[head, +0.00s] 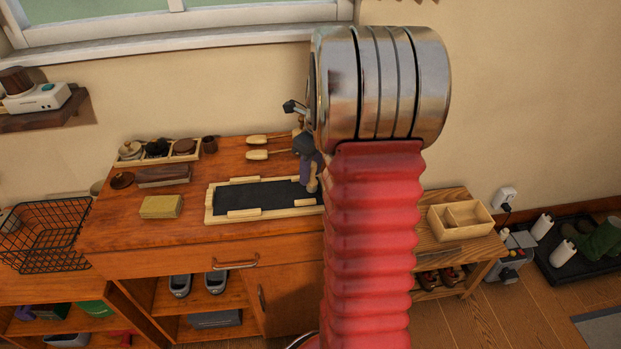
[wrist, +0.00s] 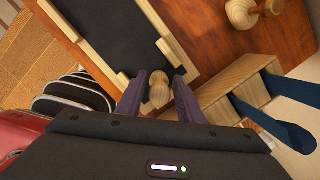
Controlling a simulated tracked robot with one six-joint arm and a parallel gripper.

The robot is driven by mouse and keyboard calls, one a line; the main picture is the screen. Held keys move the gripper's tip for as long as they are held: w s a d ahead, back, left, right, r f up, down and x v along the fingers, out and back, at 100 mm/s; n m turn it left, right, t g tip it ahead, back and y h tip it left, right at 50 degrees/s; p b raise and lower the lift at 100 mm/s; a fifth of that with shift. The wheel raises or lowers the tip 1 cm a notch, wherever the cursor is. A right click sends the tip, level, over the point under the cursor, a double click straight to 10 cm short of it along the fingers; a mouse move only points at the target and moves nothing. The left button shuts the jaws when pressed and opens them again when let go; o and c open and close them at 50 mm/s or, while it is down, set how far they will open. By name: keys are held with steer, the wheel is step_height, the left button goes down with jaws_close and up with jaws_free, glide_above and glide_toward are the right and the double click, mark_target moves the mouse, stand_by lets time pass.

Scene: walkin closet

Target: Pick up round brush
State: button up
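My gripper (head: 309,168) is over the right end of the dark mat, partly hidden by my red arm in the head view. In the wrist view its two dark fingers (wrist: 160,92) stand apart, with a small turned wooden piece (wrist: 160,88) showing between them near the mat's edge. It looks like a brush handle or knob, possibly the round brush; no bristles show. I cannot tell whether the fingers touch it. The black mat in its pale wooden frame (head: 215,206) lies on the cabinet top; the frame also shows in the wrist view (wrist: 172,38).
On the cabinet top (head: 115,225) are a compartment tray (head: 122,158) with round items, a brown block brush (head: 163,175), a yellow block (head: 161,207) and wooden-handled tools (head: 262,154). In the wrist view, a wooden block (wrist: 215,97) with blue pieces is close right of the fingers.

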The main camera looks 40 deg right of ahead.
steer(key=shift+w+f, duration=0.2)
steer(key=shift+f, duration=0.9)
steer(key=c, duration=0.8)
steer(key=shift+r, duration=0.2)
step_height(320, 180, up, 10)
steer(key=shift+f, duration=0.15)
